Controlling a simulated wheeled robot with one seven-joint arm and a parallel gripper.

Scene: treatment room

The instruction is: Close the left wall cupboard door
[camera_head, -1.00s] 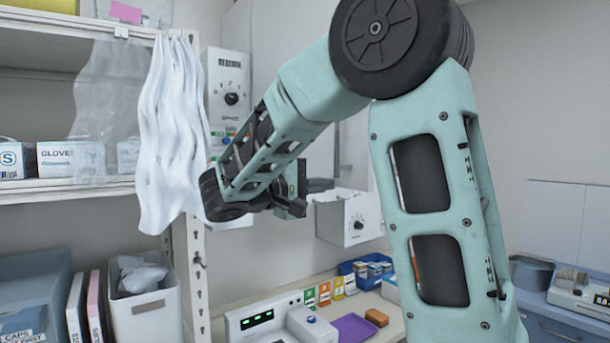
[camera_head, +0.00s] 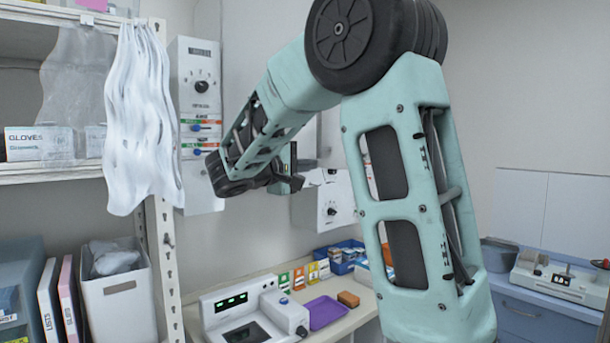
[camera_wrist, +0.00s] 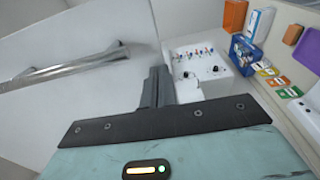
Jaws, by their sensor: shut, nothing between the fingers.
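A pale cupboard door (camera_wrist: 100,25) with a metal bar handle (camera_wrist: 70,68) fills the left of the wrist view. The door stands out at an angle, with its free edge near my fingers. My gripper (camera_wrist: 157,86) is shut and empty, beside that edge; I cannot tell whether it touches the door. In the head view my gripper (camera_head: 292,183) is in front of the back wall, above the counter. My arm hides much of the cupboard area there, so the door's outline is unclear.
A wall box with knobs (camera_head: 328,205) is close to my gripper. A tall control panel (camera_head: 200,90) and a shelf with a hanging white cloth (camera_head: 140,120) stand left. Below, the counter holds an analyser (camera_head: 235,310), a purple tray (camera_head: 325,312) and a blue bin (camera_head: 340,258).

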